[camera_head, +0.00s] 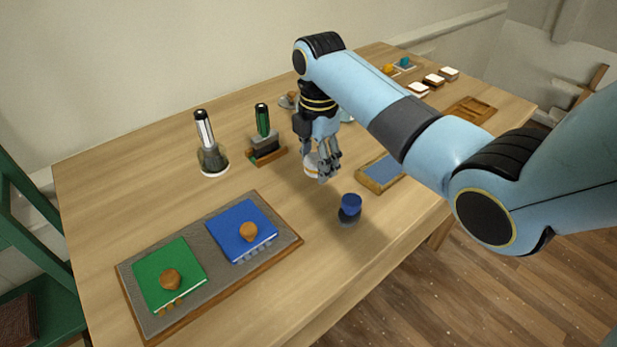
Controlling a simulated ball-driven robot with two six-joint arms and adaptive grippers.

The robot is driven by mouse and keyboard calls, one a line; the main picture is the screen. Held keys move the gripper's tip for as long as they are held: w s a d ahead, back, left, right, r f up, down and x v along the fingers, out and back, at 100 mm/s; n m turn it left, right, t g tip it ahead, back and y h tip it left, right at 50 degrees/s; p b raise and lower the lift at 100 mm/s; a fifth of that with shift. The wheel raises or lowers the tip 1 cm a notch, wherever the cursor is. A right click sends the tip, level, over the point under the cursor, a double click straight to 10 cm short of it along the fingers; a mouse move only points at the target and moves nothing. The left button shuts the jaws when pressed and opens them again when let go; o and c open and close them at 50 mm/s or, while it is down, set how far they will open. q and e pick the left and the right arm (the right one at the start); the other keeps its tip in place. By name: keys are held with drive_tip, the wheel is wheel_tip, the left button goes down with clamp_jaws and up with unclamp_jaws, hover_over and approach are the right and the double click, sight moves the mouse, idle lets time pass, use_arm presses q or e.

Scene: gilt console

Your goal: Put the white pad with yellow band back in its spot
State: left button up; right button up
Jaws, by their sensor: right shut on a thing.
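My right gripper (324,174) points down over the middle of the wooden table. It is shut on the white pad with yellow band (311,170), which shows partly between and beside the fingers. I cannot tell whether the pad touches the table. My left gripper is not in view. I cannot tell which place is the pad's spot.
A blue-topped wooden tray (382,172) and a dark blue knob (350,204) lie near the gripper. A grey board (215,276) bears green and blue books. A silver-black cylinder (207,145) and a green-handled tool (263,122) stand left. White-topped blocks (434,80) and a wooden tray (471,110) lie at back right.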

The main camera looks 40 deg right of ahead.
sight(309, 187)
drive_tip(key=shift+w+a+f, duration=0.5)
drive_tip(key=shift+w, duration=0.05)
wheel_tip(309, 187, down, 3)
drive_tip(key=shift+f, duration=0.2)
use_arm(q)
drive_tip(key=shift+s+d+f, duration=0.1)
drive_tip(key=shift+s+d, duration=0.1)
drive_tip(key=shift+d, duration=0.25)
use_arm(e)
drive_tip(key=shift+f, duration=0.3)
drive_tip(key=shift+f, duration=0.15)
drive_tip(key=o, duration=1.2)
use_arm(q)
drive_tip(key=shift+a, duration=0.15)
